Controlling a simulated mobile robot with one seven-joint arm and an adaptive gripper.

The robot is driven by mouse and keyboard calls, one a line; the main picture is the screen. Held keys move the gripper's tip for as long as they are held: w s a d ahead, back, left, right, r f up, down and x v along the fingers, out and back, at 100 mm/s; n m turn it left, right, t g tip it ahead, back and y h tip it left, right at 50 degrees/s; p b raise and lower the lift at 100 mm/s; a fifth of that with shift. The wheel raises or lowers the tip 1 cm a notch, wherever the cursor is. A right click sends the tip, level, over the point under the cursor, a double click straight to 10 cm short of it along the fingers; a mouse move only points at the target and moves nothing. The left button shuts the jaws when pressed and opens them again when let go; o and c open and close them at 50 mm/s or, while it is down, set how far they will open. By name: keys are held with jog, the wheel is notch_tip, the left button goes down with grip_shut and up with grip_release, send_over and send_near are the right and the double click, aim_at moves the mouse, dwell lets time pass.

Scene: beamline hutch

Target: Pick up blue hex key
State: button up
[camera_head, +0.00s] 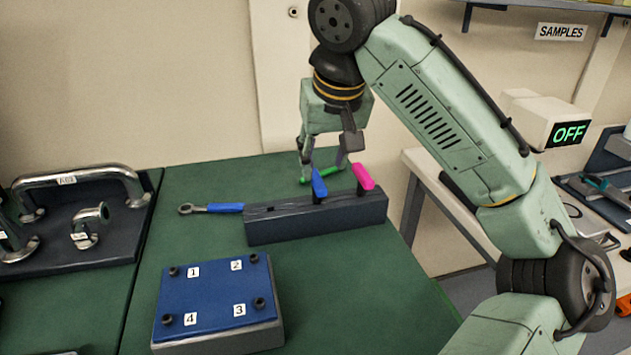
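The blue hex key (319,184) stands in a dark holder block (330,216) on the green table, its blue handle uppermost and its lower part hidden in the block. A pink-handled key (362,178) stands in the same block to its right. The blue handle shows just below and between the fingers in the picture. I cannot tell whether a finger touches it.
A green-handled item (338,170) lies behind the block, near my fingertips. A blue-handled wrench (214,208) lies against the block's left end. A blue plate with numbered bolts (215,290) sits in front. A dark board with metal handles (95,250) is at left. The table's right front is clear.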

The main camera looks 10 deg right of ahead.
aim_at(318, 179)
jog(key=x, duration=0.2)
jog(key=p+x, duration=0.1)
jog(key=x, duration=0.4)
jog(key=shift+a+f+p, duration=0.2)
jog(key=shift+a+p, duration=0.1)
jog(key=shift+p, duration=0.1)
jog(key=shift+c, duration=0.3)
grip_shut()
